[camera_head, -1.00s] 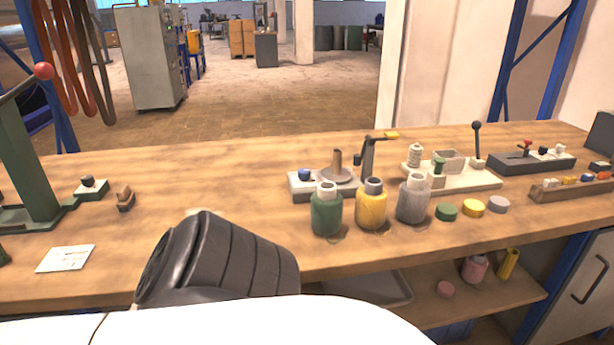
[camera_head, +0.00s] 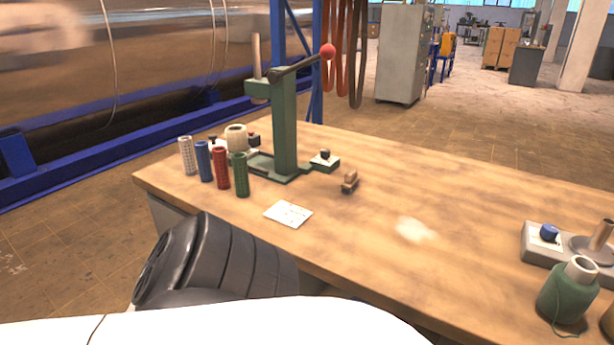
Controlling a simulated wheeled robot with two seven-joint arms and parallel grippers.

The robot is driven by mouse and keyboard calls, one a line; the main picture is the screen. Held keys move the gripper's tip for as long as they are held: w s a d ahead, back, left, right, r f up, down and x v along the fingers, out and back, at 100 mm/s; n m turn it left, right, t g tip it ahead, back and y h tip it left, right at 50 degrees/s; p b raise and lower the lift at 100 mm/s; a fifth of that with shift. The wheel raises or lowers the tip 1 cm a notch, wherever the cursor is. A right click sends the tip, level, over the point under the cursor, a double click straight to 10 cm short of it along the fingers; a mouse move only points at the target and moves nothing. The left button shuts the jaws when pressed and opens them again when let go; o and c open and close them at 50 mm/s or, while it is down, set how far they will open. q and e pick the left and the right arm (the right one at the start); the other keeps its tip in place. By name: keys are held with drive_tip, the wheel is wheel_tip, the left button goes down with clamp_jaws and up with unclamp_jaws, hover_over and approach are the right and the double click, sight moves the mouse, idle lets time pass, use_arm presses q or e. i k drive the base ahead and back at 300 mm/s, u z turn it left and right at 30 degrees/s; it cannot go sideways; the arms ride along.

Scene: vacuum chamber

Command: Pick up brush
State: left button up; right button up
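A small brown object with a dark top (camera_head: 349,182), which looks like the brush, lies on the wooden workbench (camera_head: 400,268). It is right of the green press and beyond the white card. It is too small to make out bristles. Nothing is touching it. Neither of my grippers shows in the view. A dark ribbed part and a white part of my own body fill the lower left and bottom.
A green lever press (camera_head: 285,125) with a red knob stands at the bench's left end. Several coloured cylinders (camera_head: 221,168) stand beside it. A white card (camera_head: 288,214) and pale patch (camera_head: 414,229) lie on the bench. A green bottle (camera_head: 568,292) stands at right.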

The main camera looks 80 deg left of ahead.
sight(350, 183)
drive_tip(key=u, duration=2.4)
